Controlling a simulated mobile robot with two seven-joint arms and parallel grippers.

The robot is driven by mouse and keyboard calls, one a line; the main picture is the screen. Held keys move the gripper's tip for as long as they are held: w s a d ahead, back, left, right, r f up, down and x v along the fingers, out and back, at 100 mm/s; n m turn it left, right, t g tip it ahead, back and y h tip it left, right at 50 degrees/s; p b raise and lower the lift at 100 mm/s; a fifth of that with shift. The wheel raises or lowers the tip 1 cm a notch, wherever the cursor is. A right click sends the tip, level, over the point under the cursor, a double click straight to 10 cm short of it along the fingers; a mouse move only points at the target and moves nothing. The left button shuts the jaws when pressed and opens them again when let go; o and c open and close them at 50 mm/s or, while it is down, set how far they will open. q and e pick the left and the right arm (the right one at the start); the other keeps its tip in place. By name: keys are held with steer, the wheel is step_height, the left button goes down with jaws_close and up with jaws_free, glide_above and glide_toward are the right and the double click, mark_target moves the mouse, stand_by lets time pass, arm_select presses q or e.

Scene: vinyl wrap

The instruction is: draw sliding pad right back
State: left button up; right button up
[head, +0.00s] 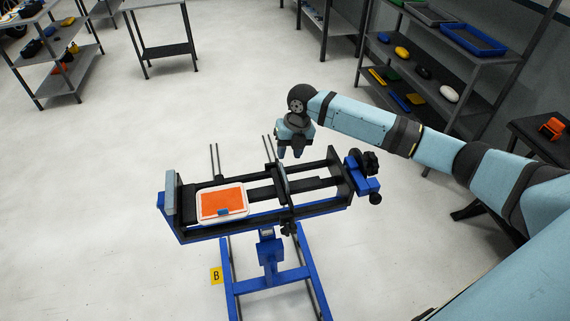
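A blue and black vise-like bench (322,207) stands on a blue frame in the middle of the head view. An upright dark plate (281,179) crosses its rails near the middle; it looks like the sliding pad. A grey fixed pad (171,193) stands at the bench's left end. My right gripper (290,153) points down just above and behind the upright plate. Its two fingertips show apart, with nothing seen between them. Whether it touches the plate cannot be told. My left gripper is out of view.
An orange panel with a white border (222,202) and a small blue piece lies on the bench's left half. A black knob (371,163) is at the right end. Thin rods rise behind the bench. Shelves with bins (440,55) stand at the back right; open floor lies left.

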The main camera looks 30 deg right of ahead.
mark_target(284, 171)
steer(key=f, duration=0.4)
steer(key=a+f+p, duration=0.1)
steer(key=f, duration=0.1)
steer(key=shift+w+a+f, duration=0.1)
steer(key=shift+w+f, duration=0.15)
steer(key=shift+f, duration=0.1)
jaws_close()
